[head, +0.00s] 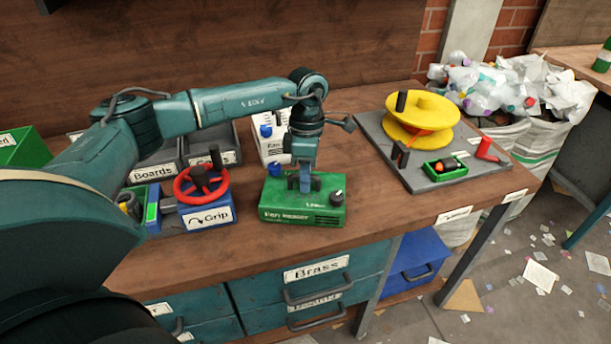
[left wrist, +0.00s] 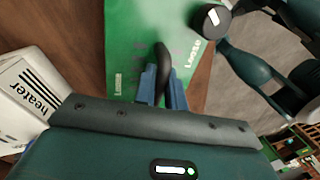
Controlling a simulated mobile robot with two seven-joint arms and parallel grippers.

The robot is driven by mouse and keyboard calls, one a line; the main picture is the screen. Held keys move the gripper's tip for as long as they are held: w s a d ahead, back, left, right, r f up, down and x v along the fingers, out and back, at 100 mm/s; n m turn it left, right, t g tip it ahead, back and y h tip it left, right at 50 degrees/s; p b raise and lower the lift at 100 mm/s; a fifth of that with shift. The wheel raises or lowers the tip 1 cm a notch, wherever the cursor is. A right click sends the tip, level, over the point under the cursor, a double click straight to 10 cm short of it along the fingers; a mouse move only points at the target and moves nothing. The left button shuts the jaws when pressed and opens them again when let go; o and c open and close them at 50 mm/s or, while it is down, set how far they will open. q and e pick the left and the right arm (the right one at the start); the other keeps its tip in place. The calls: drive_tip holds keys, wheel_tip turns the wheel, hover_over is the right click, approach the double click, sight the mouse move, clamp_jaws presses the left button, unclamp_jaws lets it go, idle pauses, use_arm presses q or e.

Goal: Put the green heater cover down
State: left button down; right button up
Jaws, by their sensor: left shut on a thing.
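The green heater cover (head: 302,212) is at the front middle of the wooden workbench, with a dark knob on its right end and lettering on its front. It also shows in the left wrist view (left wrist: 130,30), with a black handle (left wrist: 162,70) on top. My left gripper (head: 305,186) points down over the cover. In the left wrist view its blue fingers (left wrist: 161,88) are shut on the handle. I cannot tell whether the cover's underside touches the bench. My right gripper is not in view.
A white heater box (head: 272,148) stands behind the cover. A blue box with a red wheel (head: 203,190) is to the left, near grey bins (head: 210,143). A grey board with a yellow spool (head: 422,112) is at the right. Bare bench (head: 365,190) lies right of the cover.

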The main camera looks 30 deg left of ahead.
use_arm(q)
drive_tip(key=c, duration=1.5)
unclamp_jaws()
drive_tip(key=shift+f, duration=0.1)
drive_tip(key=shift+o, duration=0.2)
